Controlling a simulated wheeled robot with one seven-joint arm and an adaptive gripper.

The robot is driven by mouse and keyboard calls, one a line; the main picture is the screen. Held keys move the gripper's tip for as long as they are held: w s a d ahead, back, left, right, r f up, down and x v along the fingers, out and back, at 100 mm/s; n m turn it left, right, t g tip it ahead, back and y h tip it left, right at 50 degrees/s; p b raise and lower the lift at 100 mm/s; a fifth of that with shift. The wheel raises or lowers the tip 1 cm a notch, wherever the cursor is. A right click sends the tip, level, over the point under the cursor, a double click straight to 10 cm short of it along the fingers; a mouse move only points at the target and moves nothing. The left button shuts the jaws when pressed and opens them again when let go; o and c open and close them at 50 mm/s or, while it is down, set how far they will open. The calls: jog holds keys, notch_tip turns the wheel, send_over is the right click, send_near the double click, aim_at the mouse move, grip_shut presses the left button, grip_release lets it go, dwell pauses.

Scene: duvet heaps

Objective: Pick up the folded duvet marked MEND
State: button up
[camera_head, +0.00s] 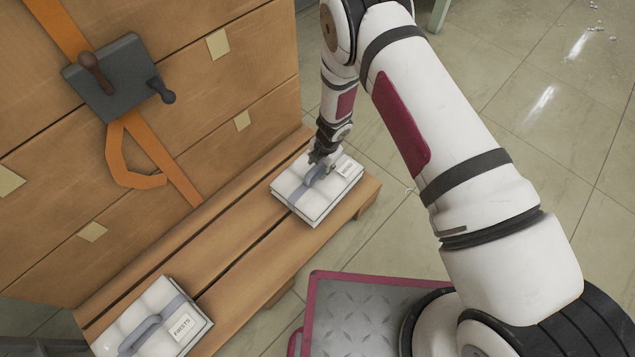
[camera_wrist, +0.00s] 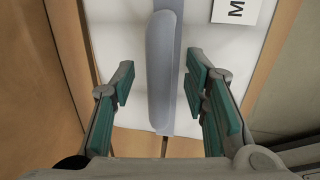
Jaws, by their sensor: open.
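The folded white duvet (camera_head: 298,203) lies at the right end of a slatted wooden bench (camera_head: 225,262). A blue-grey strap with a raised handle runs across it. Its label (camera_head: 349,169) is too small to read in the head view; in the wrist view the label (camera_wrist: 236,10) is cut off and shows a letter M. My gripper (camera_head: 321,160) is low over this duvet, pointing down. In the wrist view my gripper (camera_wrist: 158,82) is open, with one finger on each side of the handle (camera_wrist: 163,65) and gaps visible on both sides.
A second folded white duvet (camera_head: 150,306), labelled FIRSTS, lies at the bench's near left end. The bench between the duvets is clear.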

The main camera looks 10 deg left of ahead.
jog(key=shift+f, duration=0.25)
jog(key=shift+w, duration=0.1)
jog(key=shift+r, duration=0.1)
grip_shut()
